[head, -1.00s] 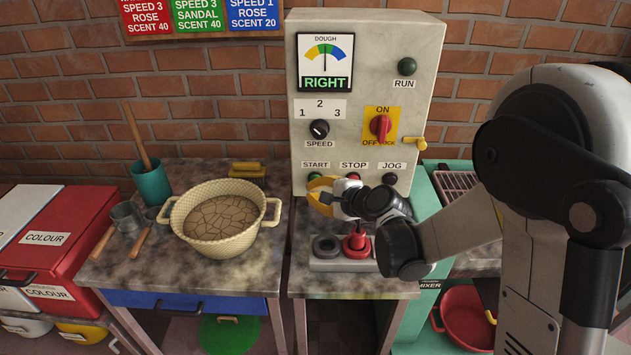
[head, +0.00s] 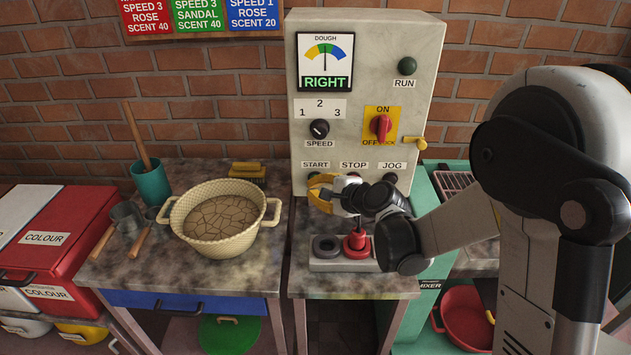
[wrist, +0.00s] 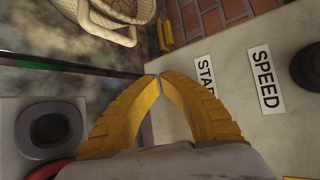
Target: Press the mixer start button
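The mixer control panel (head: 350,140) stands upright at the back, with a START label (head: 316,165) near its lower left. The start button under that label is mostly hidden by my gripper (head: 317,184). My gripper has yellow fingers, and their tips meet in the wrist view (wrist: 160,77) with nothing between them. In the wrist view the START label (wrist: 207,76) is just right of the fingers, and the button is out of sight. I cannot tell whether the fingertips touch the button. The RUN lamp (head: 407,66) is dark green.
The STOP label (head: 354,166) and JOG button (head: 390,178) are to the right. A red ON/OFF knob (head: 380,127) and black speed knob (head: 319,129) sit above. A block with round controls (head: 326,247) lies below my gripper. A woven basin (head: 222,240) stands left.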

